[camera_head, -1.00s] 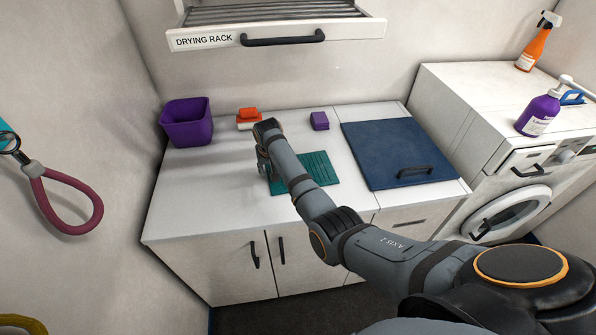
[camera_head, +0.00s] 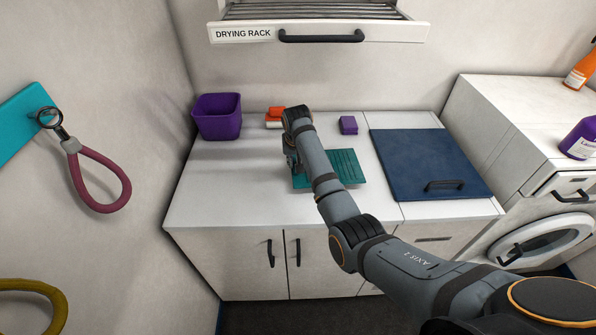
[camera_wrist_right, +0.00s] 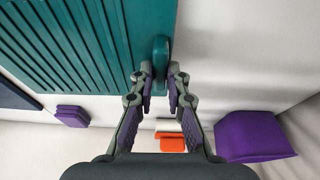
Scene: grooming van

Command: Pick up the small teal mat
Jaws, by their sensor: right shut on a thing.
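The small teal mat (camera_head: 349,165) lies on the white counter, with ridges across its top. It also shows in the right wrist view (camera_wrist_right: 85,45), where a raised teal tab stands at its edge. My right gripper (camera_head: 292,165) is at the mat's left edge in the head view, partly hidden by my own arm. In the right wrist view the right gripper (camera_wrist_right: 160,78) has its fingers on either side of the tab and is shut on it. The mat looks flat on the counter; I cannot tell any lift. My left gripper is not in view.
A purple bin (camera_head: 217,117), an orange and white item (camera_head: 274,118) and a purple block (camera_head: 348,125) stand along the counter's back. A blue lid with a handle (camera_head: 425,162) lies right of the mat. The drying rack (camera_head: 318,32) hangs above. The counter's left front (camera_head: 230,190) is clear.

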